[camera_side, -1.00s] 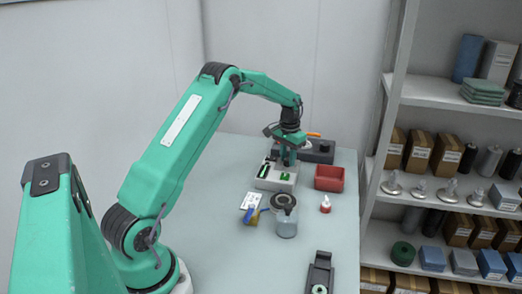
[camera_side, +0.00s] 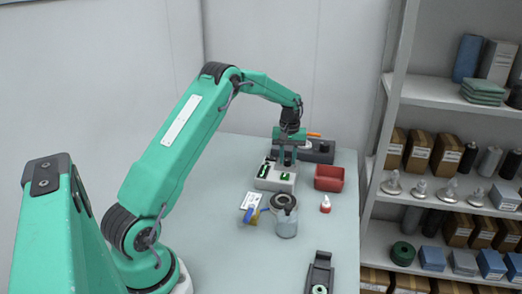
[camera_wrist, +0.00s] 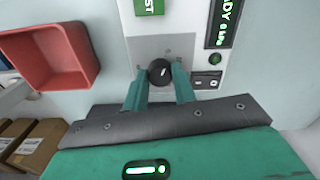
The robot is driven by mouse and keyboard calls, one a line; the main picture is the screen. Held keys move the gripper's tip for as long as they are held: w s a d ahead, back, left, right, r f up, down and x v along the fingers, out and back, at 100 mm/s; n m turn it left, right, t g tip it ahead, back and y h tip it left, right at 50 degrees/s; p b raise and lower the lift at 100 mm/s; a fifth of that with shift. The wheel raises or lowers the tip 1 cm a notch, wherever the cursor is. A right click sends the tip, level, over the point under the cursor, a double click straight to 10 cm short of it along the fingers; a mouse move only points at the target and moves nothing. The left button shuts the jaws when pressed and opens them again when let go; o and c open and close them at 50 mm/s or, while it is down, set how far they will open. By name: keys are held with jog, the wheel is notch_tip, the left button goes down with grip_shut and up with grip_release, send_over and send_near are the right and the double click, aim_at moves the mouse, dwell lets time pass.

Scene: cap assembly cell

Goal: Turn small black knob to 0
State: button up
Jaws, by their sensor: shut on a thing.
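The small black knob (camera_wrist: 160,72) sits on a grey plate on the front of a white device, in the wrist view. A short white mark on its face points up and slightly right. My gripper (camera_wrist: 161,80) has its two green fingers on either side of the knob, shut on it. No scale numbers around the knob are readable. In the side view the white device (camera_side: 262,184) stands on the table under my gripper (camera_side: 287,162), which hides the knob there.
The wrist view shows a green display (camera_wrist: 222,22) and a dark switch (camera_wrist: 207,80) right of the knob. A red bin (camera_side: 329,178) stands right of the device.

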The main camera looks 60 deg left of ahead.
aim_at(288, 159)
dwell(0.4)
jog(key=o, duration=1)
jog(key=shift+r, duration=0.1)
jog(key=shift+r, duration=3.85)
jog(key=shift+r, duration=0.1)
